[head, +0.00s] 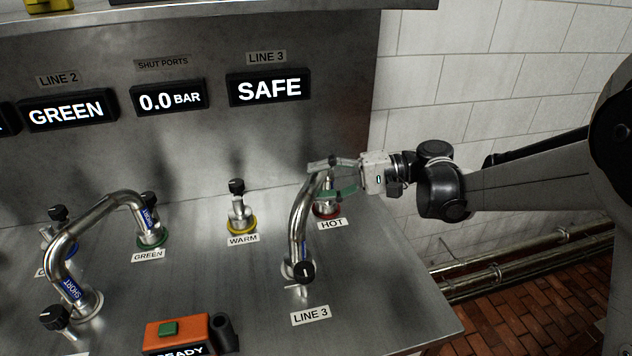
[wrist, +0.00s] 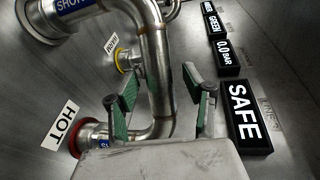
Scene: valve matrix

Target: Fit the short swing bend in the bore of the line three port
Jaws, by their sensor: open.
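A shiny steel bend (head: 301,215) arches from the line three port (head: 298,271) to the red-ringed HOT port (head: 327,209). It also shows in the wrist view (wrist: 158,70), with a blue SHORT label (wrist: 75,4) near its front end. Its front end stands at the line three port, partly behind a black knob; I cannot tell how deep it sits. Its other end is at the HOT port's red ring (wrist: 90,138). My gripper (head: 333,179) is open around the rear part of the bend, with one green-padded finger on each side. Contact cannot be told.
A second SHORT bend (head: 92,213) joins the line two port to the GREEN port (head: 151,234). The yellow-ringed WARM port (head: 240,220) stands empty left of my gripper. An orange box with a green button (head: 168,328) sits at the front. The line 3 display (head: 269,88) reads SAFE.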

